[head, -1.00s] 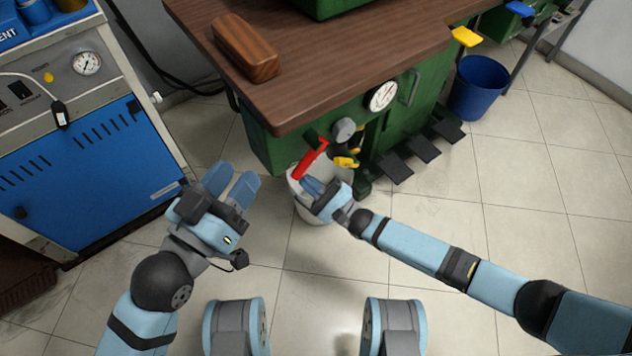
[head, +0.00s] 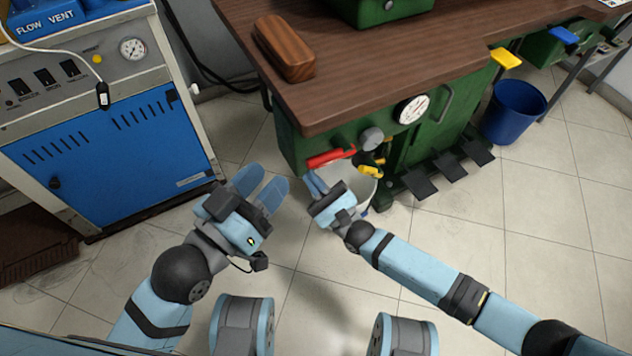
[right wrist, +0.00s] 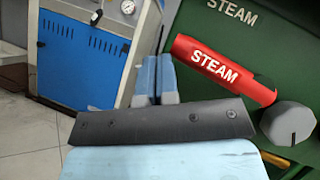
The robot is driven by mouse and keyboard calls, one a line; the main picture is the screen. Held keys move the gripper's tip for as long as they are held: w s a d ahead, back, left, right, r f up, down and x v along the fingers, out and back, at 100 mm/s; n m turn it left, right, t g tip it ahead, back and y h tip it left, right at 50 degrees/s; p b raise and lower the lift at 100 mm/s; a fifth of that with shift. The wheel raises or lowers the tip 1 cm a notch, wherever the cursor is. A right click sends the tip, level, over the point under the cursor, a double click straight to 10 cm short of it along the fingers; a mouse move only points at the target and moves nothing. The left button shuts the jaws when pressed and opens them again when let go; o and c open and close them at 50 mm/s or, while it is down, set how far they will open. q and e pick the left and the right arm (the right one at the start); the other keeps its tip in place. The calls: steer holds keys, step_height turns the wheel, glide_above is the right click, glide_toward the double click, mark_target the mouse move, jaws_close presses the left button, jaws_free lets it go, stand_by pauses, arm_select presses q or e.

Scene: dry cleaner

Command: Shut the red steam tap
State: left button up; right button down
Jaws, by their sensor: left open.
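The red steam tap (head: 331,157) is a red lever on the front of the green press under the brown tabletop. It lies close to level in the head view, its free end to the left. In the right wrist view the lever (right wrist: 222,68) reads STEAM and slants down to the right beside a grey knob (right wrist: 288,125). My right gripper (head: 316,184) has its fingers together, empty, just below the lever's free end. In the right wrist view the fingers (right wrist: 157,78) are left of that end; I cannot tell if they touch it. My left gripper (head: 261,188) is open and empty, further left.
A yellow handle (head: 369,172) sits below the red lever, above a white bucket (head: 359,196). A gauge (head: 412,108) and black pedals (head: 448,167) are to the right. A blue cabinet (head: 110,150) stands left. A wooden block (head: 284,47) lies on the tabletop (head: 350,85).

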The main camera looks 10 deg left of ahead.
mark_target(316, 161)
step_height(316, 161, up, 6)
steer(key=shift+d+f+m+t+h+p, duration=0.15)
steer(key=shift+m+t, duration=0.25)
steer(key=shift+m, duration=0.2)
steer(key=shift+a+f+m+t+h+p, duration=0.15)
steer(key=shift+m+t, duration=0.25)
steer(key=shift+m, duration=0.2)
arm_select(q)
steer(key=shift+r+t, duration=0.4)
steer(key=shift+r, duration=0.4)
arm_select(e)
steer(key=shift+w+d+r, duration=0.2)
steer(key=shift+d+r, duration=0.15)
steer(key=shift+r, duration=0.3)
arm_select(q)
steer(key=shift+f, duration=0.1)
arm_select(e)
steer(key=shift+s+d, duration=0.1)
steer(key=shift+d, duration=0.05)
arm_select(q)
steer(key=shift+a+r+p, duration=0.1)
steer(key=shift+r+p, duration=0.35)
steer(key=shift+r, duration=0.3)
arm_select(e)
steer(key=v, duration=0.7)
